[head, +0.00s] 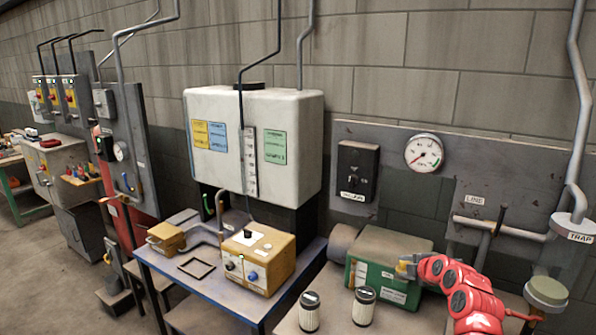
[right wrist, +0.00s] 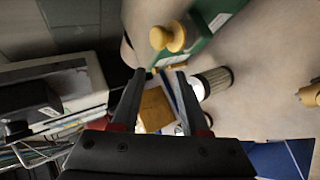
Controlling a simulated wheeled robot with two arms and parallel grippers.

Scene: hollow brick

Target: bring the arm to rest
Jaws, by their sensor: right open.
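My right arm (head: 462,292) is red and comes in from the lower right in the head view, beside the right end of a green box (head: 385,285). Its jaws are hard to make out there. In the right wrist view my right gripper (right wrist: 159,73) is open, with two dark fingers apart and nothing held. An ochre box shows far off between the fingers. A yellow knob (right wrist: 175,38) on the green box (right wrist: 207,30) shows beyond the fingertips, apart from them. My left gripper is not in view.
Two filter cartridges (head: 310,311) (head: 364,306) stand in front of the green box. An ochre device (head: 258,262) sits on a blue table. A white tank (head: 253,145), gauge (head: 424,153) and pipes line the wall. A trap (head: 546,292) stands at the right.

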